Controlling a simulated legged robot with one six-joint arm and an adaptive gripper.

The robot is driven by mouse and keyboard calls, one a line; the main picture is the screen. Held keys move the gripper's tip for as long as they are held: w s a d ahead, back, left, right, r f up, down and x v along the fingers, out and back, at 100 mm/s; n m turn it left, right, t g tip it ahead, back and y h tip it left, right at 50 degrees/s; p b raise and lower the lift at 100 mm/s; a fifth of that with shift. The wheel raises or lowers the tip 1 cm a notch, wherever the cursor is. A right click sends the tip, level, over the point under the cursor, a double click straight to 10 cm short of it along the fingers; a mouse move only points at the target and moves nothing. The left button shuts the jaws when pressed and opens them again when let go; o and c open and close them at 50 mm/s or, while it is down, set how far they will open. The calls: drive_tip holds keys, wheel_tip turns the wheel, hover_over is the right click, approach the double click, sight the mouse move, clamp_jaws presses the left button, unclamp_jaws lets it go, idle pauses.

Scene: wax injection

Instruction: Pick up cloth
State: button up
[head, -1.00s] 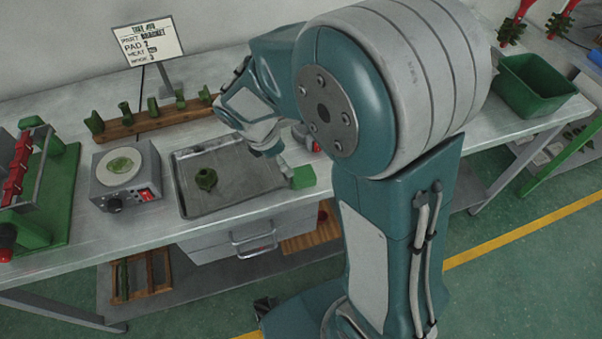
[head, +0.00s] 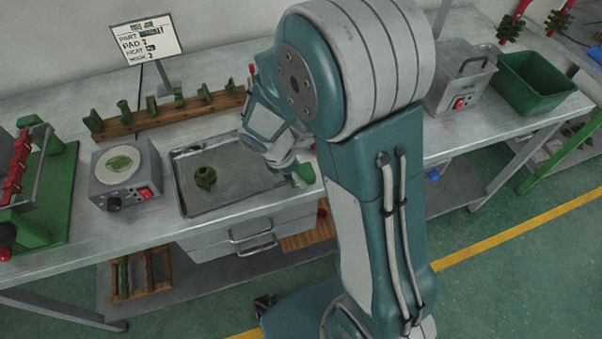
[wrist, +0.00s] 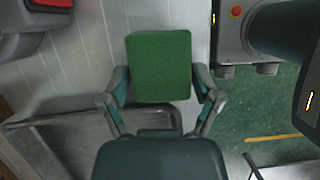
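The cloth is a green woven square (wrist: 160,66) lying on the bench top in the wrist view, just beyond the edge of the metal tray. In the head view part of the green cloth (head: 305,174) shows at the tray's right, with my gripper (head: 292,168) just over its left side. In the wrist view my gripper (wrist: 160,82) is open, with one finger on each side of the cloth's near half. The fingertips are close to its side edges; I cannot tell whether they touch.
The metal tray (head: 184,192) holds a small green part (head: 204,178). A heater unit (head: 128,172) stands left of it, a wooden rack (head: 165,116) behind. A grey box (head: 460,84) and green bin (head: 538,86) stand at right. The bench's front edge is close to the cloth.

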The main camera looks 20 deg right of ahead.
drive_tip(key=shift+c, duration=1.1)
wheel_tip(320, 180, up, 10)
drive_tip(key=shift+r, duration=0.1)
drive_tip(key=shift+o, duration=0.3)
drive_tip(key=shift+c, duration=0.2)
